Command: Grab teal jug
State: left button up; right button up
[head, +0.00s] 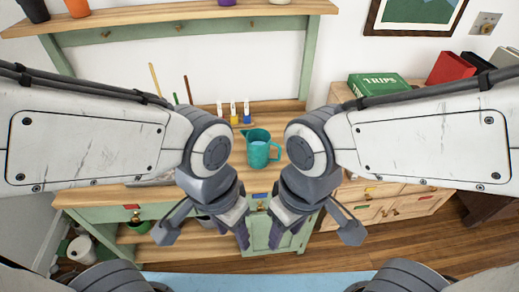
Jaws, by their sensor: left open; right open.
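The teal jug (259,154) stands upright on the wooden top of a green cabinet, in the middle of the head view. Its handle is on the right side and its spout on the left. Something pale blue shows inside it. My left gripper (203,240) is in front of the cabinet, below and to the left of the jug, open and empty. My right gripper (318,238) is below and to the right of the jug, open and empty. Neither gripper touches the jug.
Small bottles with white tops (233,112) stand behind the jug. A shelf (150,19) runs above. My forearms hide much of the counter on both sides.

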aim_at(258, 141)
jog(key=u, duration=0.15)
jog(key=k, duration=0.4)
jog(key=z, duration=0.8)
jog(key=i, duration=1.3)
jog(key=u, duration=0.85)
